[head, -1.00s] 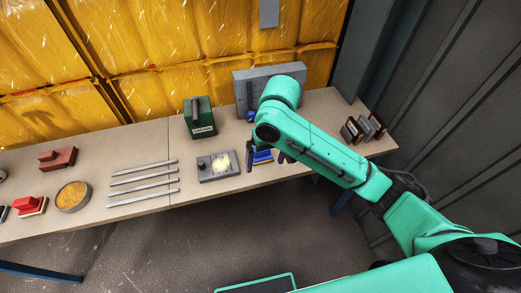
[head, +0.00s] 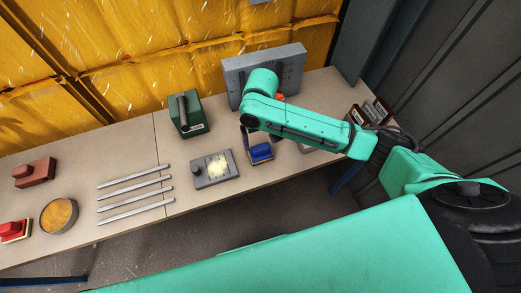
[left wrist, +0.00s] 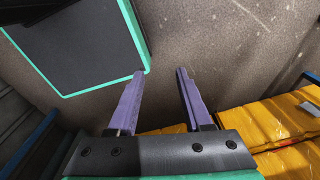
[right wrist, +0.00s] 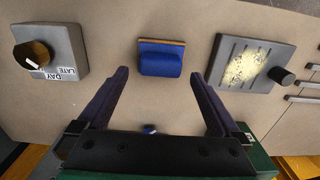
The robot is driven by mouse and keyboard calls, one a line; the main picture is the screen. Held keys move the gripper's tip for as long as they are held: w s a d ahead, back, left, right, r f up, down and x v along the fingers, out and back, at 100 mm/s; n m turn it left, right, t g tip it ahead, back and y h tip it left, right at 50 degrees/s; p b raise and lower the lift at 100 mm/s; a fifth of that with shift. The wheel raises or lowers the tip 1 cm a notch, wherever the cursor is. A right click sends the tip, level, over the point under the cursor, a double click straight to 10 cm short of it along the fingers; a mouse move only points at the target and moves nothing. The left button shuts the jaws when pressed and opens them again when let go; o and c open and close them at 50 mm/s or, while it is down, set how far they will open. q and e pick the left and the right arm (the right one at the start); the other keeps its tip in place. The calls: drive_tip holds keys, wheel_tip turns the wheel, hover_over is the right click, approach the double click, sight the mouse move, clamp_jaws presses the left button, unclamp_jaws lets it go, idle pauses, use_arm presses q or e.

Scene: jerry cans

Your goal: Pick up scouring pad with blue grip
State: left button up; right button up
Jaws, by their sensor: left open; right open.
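The scouring pad with its blue grip (head: 261,153) lies on the workbench, to the right of a grey block with a pale yellow patch. In the right wrist view the blue grip (right wrist: 160,63) sits on a thin brownish pad, centred ahead of the fingers. My right gripper (right wrist: 160,74) is open with nothing between its fingers. It hovers near the pad, apparently above it; in the head view my arm hides most of it. My left gripper (left wrist: 160,72) is open and empty over the floor, away from the bench. It is not visible in the head view.
The grey patched block (head: 212,169) stands close left of the pad. A grey dial box (right wrist: 50,52) is on the pad's other side. Several metal rods (head: 135,194) lie farther left.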

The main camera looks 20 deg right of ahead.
wheel_tip(320, 180, down, 4)
drive_tip(key=shift+f+p, duration=0.2)
drive_tip(key=shift+p, duration=0.2)
drive_tip(key=shift+s+f, duration=0.1)
drive_tip(key=shift+c, duration=1.2)
drive_tip(key=c, duration=1.1)
wheel_tip(320, 180, up, 15)
use_arm(q)
drive_tip(key=shift+w+d+r+p, duration=0.15)
drive_tip(key=shift+w+r+p, duration=0.2)
drive_tip(key=shift+w+r, duration=0.55)
use_arm(e)
wheel_tip(320, 180, up, 5)
hover_over(261, 147)
